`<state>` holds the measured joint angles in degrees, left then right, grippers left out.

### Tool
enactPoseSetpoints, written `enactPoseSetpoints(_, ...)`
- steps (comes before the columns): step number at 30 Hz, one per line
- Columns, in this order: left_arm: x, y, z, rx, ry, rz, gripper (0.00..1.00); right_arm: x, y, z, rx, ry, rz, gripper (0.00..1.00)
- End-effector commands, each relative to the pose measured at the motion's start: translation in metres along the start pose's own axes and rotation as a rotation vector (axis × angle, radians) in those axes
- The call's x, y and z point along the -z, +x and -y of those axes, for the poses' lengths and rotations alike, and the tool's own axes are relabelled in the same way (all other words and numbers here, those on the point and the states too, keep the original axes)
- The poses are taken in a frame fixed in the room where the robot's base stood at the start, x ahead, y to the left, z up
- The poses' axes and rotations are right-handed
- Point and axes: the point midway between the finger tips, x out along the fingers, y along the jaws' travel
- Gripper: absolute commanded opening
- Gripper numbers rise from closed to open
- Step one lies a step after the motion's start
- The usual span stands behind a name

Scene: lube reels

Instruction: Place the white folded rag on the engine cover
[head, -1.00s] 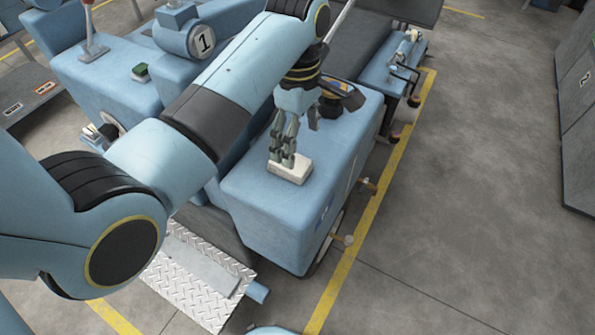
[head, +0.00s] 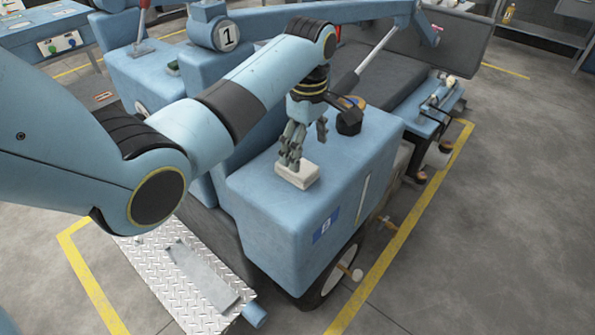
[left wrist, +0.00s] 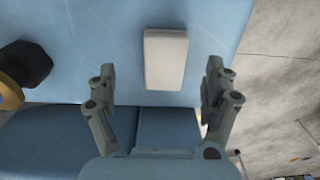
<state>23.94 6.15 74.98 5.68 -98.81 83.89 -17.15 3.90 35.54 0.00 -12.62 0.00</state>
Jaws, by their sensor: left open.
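The white folded rag (head: 299,177) lies flat on the blue engine cover (head: 270,205), near the middle of its top. My left gripper (head: 290,160) is over the rag and points down, with its fingers apart. In the left wrist view, the rag (left wrist: 165,60) rests on the blue surface (left wrist: 215,20) between and ahead of the two open fingers (left wrist: 160,78), with a gap on each side. The gripper holds nothing. My right gripper is not in view.
A dark round part with an orange ring (head: 350,118) stands on the cover behind the rag. A dark seat (head: 385,80) and a lever are farther back. A metal tread step (head: 205,300) is at the lower left. Open floor (head: 490,200) lies to the right.

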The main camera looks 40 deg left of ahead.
Motion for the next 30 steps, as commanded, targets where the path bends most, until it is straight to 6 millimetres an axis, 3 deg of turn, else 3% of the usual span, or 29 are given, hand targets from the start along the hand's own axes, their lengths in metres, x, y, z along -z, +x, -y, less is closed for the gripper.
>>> enactPoseSetpoints(5, 0.001, 0.015, 0.002, 0.002, 0.000, 0.000, 0.85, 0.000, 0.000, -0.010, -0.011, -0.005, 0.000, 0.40)
enactPoseSetpoints(13, 0.004, 0.055, 0.009, 0.003, 0.000, 0.001, 0.85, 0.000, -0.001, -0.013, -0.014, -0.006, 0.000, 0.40)
enactPoseSetpoints(22, 0.004, 0.061, 0.009, 0.000, 0.000, 0.000, 0.85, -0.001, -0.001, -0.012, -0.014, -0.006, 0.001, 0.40)
enactPoseSetpoints(30, 0.004, 0.061, 0.009, 0.000, 0.000, 0.000, 0.51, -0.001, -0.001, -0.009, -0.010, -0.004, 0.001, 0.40)
